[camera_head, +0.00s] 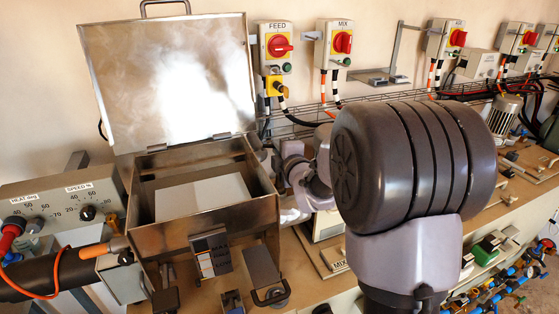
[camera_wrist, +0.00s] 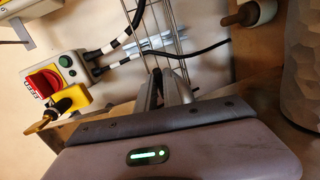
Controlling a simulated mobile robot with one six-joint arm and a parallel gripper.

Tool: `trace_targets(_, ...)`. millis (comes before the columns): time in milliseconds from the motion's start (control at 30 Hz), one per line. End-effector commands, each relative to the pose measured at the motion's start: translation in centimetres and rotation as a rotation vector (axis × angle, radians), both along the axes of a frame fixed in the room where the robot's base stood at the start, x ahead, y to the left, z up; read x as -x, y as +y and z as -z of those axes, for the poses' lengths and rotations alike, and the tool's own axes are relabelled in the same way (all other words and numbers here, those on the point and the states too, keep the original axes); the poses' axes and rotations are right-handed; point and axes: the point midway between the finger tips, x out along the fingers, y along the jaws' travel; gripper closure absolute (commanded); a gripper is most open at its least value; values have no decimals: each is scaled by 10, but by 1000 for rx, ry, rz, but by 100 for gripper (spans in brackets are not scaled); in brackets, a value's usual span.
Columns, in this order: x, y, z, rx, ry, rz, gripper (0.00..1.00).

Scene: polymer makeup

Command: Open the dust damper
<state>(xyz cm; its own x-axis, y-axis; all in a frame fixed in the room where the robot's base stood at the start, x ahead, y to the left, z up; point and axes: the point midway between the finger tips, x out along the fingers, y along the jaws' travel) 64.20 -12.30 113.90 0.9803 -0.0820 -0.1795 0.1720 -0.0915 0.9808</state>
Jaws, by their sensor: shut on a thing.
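My gripper (camera_wrist: 165,88) is at the middle of the wrist view, its metal fingers close together on a thin part near the back wall. The fingers hide most of that part; it seems to be the handle of the dust damper, but I cannot make out its shape. In the head view, my arm and the open hopper hide the fingertips. No other part of the damper shows clearly.
The steel hopper (camera_head: 138,236) stands left of my wrist with its lid (camera_head: 170,80) raised. A FEED switch box (camera_head: 275,47) and MIX switch box (camera_head: 335,43) hang on the wall. Wire cable tray (camera_wrist: 170,25) and cables run close behind my fingers. A wooden-handled tool (camera_wrist: 250,13) is to the right.

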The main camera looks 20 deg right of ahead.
Motion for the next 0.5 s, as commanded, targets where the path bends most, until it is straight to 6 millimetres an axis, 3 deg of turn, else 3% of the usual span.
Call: trace_targets(500,1,1,0,0,2,35,100)
